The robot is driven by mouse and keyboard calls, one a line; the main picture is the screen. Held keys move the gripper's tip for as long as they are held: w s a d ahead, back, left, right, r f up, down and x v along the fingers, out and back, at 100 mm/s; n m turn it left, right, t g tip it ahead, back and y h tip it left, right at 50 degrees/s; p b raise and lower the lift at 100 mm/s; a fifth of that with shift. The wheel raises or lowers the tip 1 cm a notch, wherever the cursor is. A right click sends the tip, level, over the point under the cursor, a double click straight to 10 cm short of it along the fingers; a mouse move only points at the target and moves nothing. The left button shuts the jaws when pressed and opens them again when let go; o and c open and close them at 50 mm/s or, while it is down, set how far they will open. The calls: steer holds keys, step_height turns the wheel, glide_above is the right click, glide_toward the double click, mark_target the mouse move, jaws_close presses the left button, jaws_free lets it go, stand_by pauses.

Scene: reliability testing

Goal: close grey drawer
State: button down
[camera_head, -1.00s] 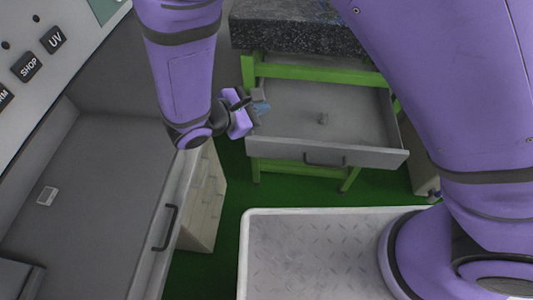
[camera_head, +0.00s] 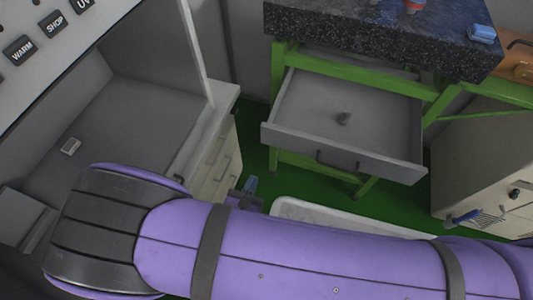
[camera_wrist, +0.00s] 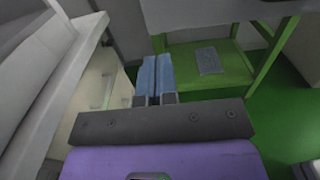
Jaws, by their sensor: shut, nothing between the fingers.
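The grey drawer (camera_head: 378,163) is pulled out from under a dark speckled stone-topped table with a green frame. Its front panel has a dark bar handle (camera_head: 338,162). In the wrist view the blue fingers (camera_wrist: 155,76) are together and empty, pointing toward the green frame. A pale grey surface at the top of that view (camera_wrist: 205,12) looks like the drawer.
The stone table top (camera_head: 385,38) carries a blue item (camera_head: 481,33). A grey open cabinet (camera_head: 135,125) and beige drawer units (camera_head: 216,165) stand at the left, close to my gripper. A beige cabinet (camera_head: 485,170) stands at the right. Green floor (camera_head: 255,150) shows between.

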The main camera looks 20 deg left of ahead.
mark_target(270, 138)
steer(key=w, duration=1.3)
steer(key=shift+w+d, duration=0.25)
steer(key=shift+w, duration=0.15)
steer(key=w, duration=1.7)
steer(key=w+d, duration=0.1)
steer(key=w, duration=0.7)
steer(key=shift+w, duration=0.35)
steer(key=shift+w+r, duration=0.15)
steer(key=shift+w, duration=0.2)
steer(key=shift+w+r, duration=0.1)
